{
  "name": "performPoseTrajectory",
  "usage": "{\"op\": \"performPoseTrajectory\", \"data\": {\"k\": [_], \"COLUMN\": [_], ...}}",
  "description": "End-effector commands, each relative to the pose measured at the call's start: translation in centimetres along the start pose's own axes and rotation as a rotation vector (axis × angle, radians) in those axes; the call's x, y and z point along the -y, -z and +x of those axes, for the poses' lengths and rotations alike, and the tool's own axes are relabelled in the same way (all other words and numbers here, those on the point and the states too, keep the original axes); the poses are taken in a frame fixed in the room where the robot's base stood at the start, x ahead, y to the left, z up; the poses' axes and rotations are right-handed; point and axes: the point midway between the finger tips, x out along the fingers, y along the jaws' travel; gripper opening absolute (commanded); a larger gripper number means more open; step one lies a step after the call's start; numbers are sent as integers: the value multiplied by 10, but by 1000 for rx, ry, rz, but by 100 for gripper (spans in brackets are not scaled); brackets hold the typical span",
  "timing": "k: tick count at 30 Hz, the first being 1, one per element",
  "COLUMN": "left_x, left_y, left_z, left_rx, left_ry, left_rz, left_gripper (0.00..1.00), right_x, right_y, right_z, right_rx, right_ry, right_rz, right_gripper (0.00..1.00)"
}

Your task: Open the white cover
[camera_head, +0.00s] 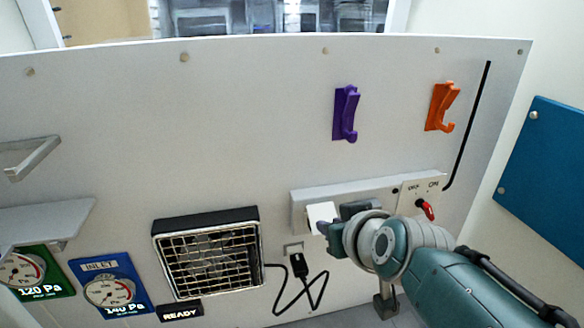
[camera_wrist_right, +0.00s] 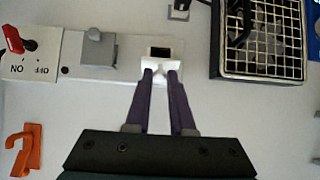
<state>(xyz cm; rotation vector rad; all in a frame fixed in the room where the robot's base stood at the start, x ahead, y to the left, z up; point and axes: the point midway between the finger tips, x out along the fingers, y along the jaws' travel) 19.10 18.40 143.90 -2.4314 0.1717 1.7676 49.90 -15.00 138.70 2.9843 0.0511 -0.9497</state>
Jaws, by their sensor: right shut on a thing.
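The white cover (camera_head: 322,214) is on the light grey strip of the panel, left of a dark grey cover (camera_head: 361,207). My right gripper (camera_head: 326,229) reaches it from the lower right. In the right wrist view, the two purple fingers of my right gripper (camera_wrist_right: 160,75) are shut on the edge of the white cover (camera_wrist_right: 160,66). A dark rectangular opening shows just beyond the fingertips, so the cover looks swung at least partly away from it. The exact angle of the cover is hard to tell. My left gripper is not in view.
A red switch (camera_head: 426,209) marked ON and OFF is right of the covers. A plugged black cable (camera_head: 299,266) and a caged vent (camera_head: 210,255) lie lower left. Purple (camera_head: 346,113) and orange (camera_head: 441,107) hooks hang above. The panel's upper middle is clear.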

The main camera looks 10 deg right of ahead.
Motion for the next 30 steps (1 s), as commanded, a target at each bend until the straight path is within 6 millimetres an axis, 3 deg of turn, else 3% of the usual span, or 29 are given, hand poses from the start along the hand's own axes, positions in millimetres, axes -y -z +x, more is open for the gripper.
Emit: {"op": "performPoseTrajectory", "data": {"k": [1, 6, 15, 30], "left_x": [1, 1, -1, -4], "left_y": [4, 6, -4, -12], "left_z": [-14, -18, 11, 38], "left_rx": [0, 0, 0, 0], "left_ry": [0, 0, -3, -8], "left_rz": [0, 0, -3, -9], "left_gripper": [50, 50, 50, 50], "right_x": [2, 2, 0, -1], "right_y": [13, 21, 34, 45], "right_z": [-5, -3, 1, 2], "right_rx": [42, 201, 430, 575], "right_ry": [3, 2, -1, -2], "right_rz": [3, 1, -2, -2], "right_gripper": [0, 0, 0, 0]}}
